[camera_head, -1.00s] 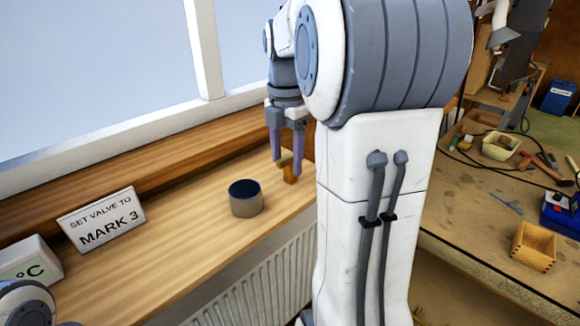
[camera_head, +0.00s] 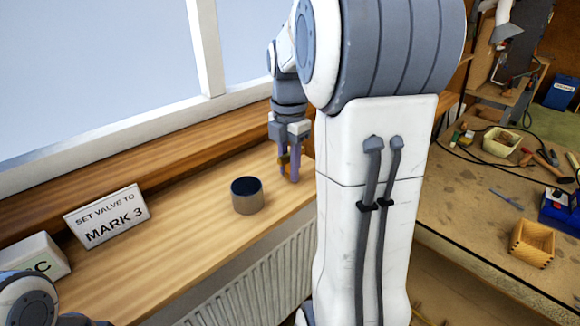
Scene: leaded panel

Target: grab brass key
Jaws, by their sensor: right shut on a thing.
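My right gripper (camera_head: 289,168) points down at the far right end of the wooden sill, beside my white arm column. Its purple fingers are shut on a small yellow-brown thing, the brass key (camera_head: 283,160). Most of the key is hidden by the fingers, so its shape and whether it touches the sill are hard to tell. Part of my left arm shows at the lower left corner, but its gripper is out of view.
A dark-topped grey cup (camera_head: 247,198) stands on the sill (camera_head: 190,225) left of the right gripper. A "SET VALVE TO MARK 3" sign (camera_head: 106,216) and a white box (camera_head: 35,263) stand further left. A ribbed radiator (camera_head: 255,290) is below. A cluttered workbench (camera_head: 470,215) lies at right.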

